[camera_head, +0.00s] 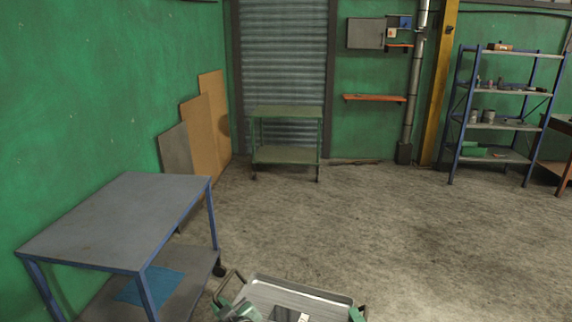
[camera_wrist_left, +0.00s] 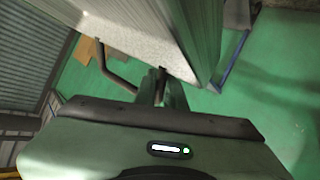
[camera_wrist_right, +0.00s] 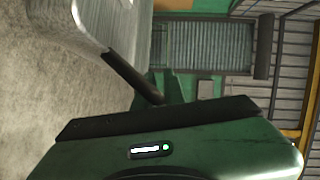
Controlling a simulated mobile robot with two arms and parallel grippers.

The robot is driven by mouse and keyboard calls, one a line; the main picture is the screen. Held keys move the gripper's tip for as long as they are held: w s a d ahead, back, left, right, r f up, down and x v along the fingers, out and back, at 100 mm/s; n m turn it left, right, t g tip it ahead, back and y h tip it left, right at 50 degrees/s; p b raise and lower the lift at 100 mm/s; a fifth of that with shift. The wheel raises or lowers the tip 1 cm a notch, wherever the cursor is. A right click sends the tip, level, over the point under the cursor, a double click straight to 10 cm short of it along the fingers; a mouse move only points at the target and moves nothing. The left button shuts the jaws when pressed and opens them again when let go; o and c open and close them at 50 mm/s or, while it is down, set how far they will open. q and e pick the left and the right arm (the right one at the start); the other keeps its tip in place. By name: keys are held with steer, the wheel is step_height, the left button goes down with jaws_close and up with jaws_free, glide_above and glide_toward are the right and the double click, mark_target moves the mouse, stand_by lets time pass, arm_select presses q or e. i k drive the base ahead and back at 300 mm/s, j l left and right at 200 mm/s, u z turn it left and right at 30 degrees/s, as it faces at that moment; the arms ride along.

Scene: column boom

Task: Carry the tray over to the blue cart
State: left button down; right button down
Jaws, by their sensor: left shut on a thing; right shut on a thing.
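The metal tray (camera_head: 300,291) is at the bottom middle of the head view, its near part cut off by the frame. Something dark lies inside it, too cropped to name. My left gripper (camera_wrist_left: 162,88) is shut on the tray's left dark handle (camera_wrist_left: 118,78). My right gripper (camera_wrist_right: 157,92) is shut on the right handle (camera_wrist_right: 130,75); in the head view only a green bit (camera_head: 357,313) shows at the tray's right end. The blue cart (camera_head: 125,218), with a bare grey top and blue legs, stands at the left, beyond and left of the tray.
A blue cloth or sheet (camera_head: 152,285) lies on the cart's lower shelf. A green cart (camera_head: 286,112) stands by the shutter, boards (camera_head: 205,125) lean on the left wall, and a loaded blue rack (camera_head: 500,125) is at right. The middle floor is clear.

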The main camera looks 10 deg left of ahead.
mark_target(148, 209)
steer(key=i+u, duration=0.2)
steer(key=i, duration=0.85)
steer(key=i+l+u, duration=0.15)
steer(key=i, duration=0.85)
steer(key=i+l+u, duration=0.15)
steer(key=i+u, duration=0.3)
steer(key=i, duration=0.6)
steer(key=i+u, duration=0.3)
steer(key=i, duration=0.15)
steer(key=i+l+u, duration=0.1)
steer(key=i+u, duration=0.35)
steer(key=u, duration=1.1)
